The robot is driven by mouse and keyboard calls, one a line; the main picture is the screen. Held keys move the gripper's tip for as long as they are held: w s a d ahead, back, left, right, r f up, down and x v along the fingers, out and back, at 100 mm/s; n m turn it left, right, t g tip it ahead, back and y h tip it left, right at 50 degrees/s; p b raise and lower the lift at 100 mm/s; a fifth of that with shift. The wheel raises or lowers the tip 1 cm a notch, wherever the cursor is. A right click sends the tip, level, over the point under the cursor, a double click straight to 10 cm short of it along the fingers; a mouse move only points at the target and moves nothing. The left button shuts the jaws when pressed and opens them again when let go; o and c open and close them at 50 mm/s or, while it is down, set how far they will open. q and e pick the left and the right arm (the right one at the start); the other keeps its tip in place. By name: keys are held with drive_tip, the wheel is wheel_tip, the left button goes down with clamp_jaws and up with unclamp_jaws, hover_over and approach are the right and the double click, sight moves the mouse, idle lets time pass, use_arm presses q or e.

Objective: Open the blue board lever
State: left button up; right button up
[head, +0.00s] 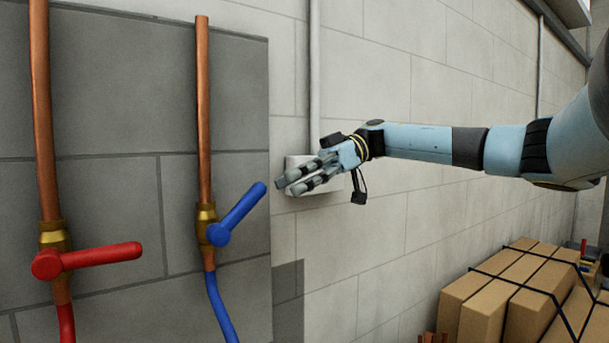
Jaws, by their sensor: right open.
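The blue lever (238,212) sits on a brass valve on the right copper pipe (204,110), fixed to a dark grey board (130,190). It points up and to the right, tilted off the pipe's line. A blue hose (220,310) runs down below it. My right gripper (283,186) is open just right of the lever's tip and a little above it, apart from it as far as I can tell. It is in front of a white box (325,182) on the wall, partly hiding it. My left gripper is not in view.
A red lever (90,259) on the left copper pipe (41,110) points right, almost level. Strapped cardboard boxes (500,300) stand at the lower right. A grey conduit (314,70) runs down the pale block wall to the white box.

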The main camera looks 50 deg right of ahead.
drive_tip(key=shift+v, duration=1.5)
